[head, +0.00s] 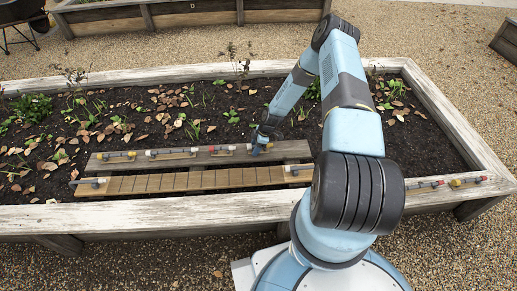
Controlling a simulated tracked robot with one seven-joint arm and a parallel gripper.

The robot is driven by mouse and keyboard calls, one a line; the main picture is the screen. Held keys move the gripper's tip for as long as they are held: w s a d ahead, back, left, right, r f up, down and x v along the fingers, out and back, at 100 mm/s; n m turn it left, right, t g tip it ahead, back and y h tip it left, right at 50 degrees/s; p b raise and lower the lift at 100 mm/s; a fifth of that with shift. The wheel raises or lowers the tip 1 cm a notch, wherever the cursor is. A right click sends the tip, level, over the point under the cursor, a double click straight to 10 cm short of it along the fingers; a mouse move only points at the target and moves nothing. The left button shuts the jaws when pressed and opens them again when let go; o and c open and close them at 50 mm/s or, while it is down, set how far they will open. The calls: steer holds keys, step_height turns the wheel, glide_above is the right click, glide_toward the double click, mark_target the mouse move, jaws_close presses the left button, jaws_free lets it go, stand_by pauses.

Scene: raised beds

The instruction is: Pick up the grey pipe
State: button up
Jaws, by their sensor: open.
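Several small pipe-like pieces lie in a row on the grey back plank (222,157) inside the raised bed. They show grey, white, red and yellow parts and are too small to tell which is the grey pipe. A short piece with grey and white parts (88,182) lies at the left end of the front slatted board (160,183). Another grey and white piece (297,169) lies at its right end. My gripper (257,150) is open and points down over the right part of the back plank. Its fingertips are tiny here, and contact with a piece cannot be told.
The bed's pale wooden rim (170,215) surrounds dark soil with leaves and small plants. More red and yellow pieces (468,181) lie on the right front corner of the rim. My arm hides part of the bed's right side. Gravel surrounds the bed.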

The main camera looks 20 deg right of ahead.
steer(key=shift+c, duration=0.3)
steer(key=c, duration=0.9)
steer(key=shift+o, duration=0.2)
steer(key=shift+r, duration=0.1)
